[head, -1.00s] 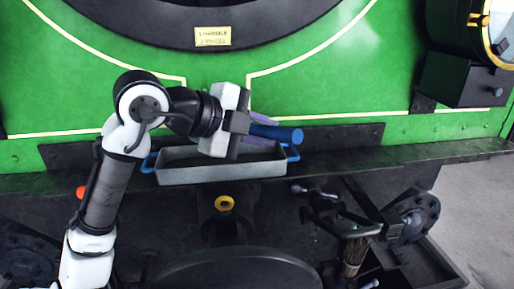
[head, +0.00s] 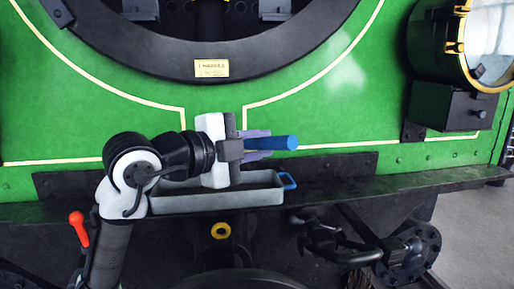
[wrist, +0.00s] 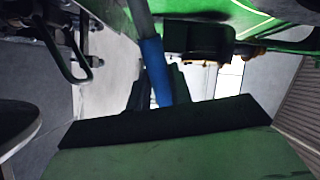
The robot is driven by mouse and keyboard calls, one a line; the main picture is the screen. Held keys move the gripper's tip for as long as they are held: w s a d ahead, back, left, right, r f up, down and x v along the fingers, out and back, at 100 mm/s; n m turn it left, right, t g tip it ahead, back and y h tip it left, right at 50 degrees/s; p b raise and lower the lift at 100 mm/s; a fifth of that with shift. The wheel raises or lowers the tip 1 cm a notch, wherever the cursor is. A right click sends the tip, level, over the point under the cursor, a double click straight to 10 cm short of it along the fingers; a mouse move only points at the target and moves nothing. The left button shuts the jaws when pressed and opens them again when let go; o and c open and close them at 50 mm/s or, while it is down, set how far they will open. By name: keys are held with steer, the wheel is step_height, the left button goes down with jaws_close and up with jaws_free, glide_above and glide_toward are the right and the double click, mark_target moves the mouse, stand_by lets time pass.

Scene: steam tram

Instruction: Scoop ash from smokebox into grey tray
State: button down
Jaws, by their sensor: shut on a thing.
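The grey tray (head: 218,202) sits on the ledge below the smokebox, with a blue handle showing at its right end. My gripper (head: 262,144) is above the tray and apart from its rim, with its lilac fingers shut on a blue-handled tool. The blue handle (head: 282,143) sticks out to the right. In the wrist view the blue handle (wrist: 157,72) joins a grey shaft at the top; the tool's working end and any ash on it are out of sight. The smokebox opening (head: 212,14) is at the top; no ash can be made out.
The smokebox's thick dark rim (head: 150,57) bears a brass plate (head: 211,69). A lamp (head: 478,45) on a black box stands at the right of the green front. Pipes and a coupling (head: 345,245) lie below the ledge. The ledge right of the tray is clear.

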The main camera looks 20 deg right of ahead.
steer(key=s+d+r+p, duration=0.2)
steer(key=s+r, duration=0.3)
steer(key=s, duration=0.4)
steer(key=shift+s+p, duration=0.3)
steer(key=shift+p, duration=0.4)
steer(key=shift+a, duration=0.1)
stand_by(1.1)
